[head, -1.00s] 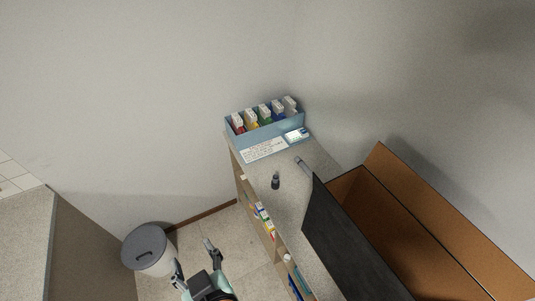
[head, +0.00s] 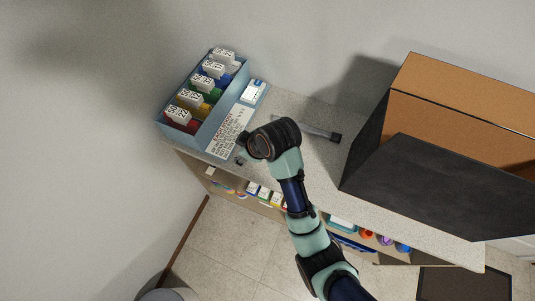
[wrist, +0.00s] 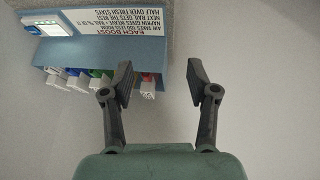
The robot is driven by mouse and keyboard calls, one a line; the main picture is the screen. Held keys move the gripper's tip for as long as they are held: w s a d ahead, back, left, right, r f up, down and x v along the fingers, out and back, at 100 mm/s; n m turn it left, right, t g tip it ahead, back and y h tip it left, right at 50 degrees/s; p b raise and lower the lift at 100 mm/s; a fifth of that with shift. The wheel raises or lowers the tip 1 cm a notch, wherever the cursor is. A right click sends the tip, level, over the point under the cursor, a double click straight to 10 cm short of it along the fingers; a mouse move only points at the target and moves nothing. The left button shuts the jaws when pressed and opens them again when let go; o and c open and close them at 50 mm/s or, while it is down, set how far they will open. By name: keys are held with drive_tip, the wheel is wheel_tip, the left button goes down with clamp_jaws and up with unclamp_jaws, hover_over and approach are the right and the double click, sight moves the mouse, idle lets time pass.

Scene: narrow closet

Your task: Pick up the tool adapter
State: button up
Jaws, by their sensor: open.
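My gripper (wrist: 160,84) is open and empty in the wrist view, its two dark fingers wide apart. In the head view my wrist hangs over the counter (head: 291,103), with small dark parts beside it at the front edge; I cannot tell which are fingertips. A long grey tool with a black end (head: 335,138) lies on the counter to the right of my wrist. I cannot tell whether it is the tool adapter. The small dark upright piece seen earlier on the counter is not clearly visible now; my arm may hide it. Neither piece shows in the wrist view.
A blue bin (head: 208,128) with several coloured packs stands at the counter's left end, a printed card (head: 231,131) in front of it. A white-and-blue device (head: 254,91) lies nearby.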

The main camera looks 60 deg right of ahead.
drive_tip(key=s+d+f+g+y+b, duration=0.1)
drive_tip(key=s+d+f+b, duration=0.3)
drive_tip(key=s+d+f, duration=0.65)
drive_tip(key=shift+y, duration=0.3)
drive_tip(key=x, duration=0.7)
drive_tip(key=shift+w+b, duration=0.15)
drive_tip(key=shift+b, duration=0.25)
drive_tip(key=shift+g, duration=0.3)
clamp_jaws()
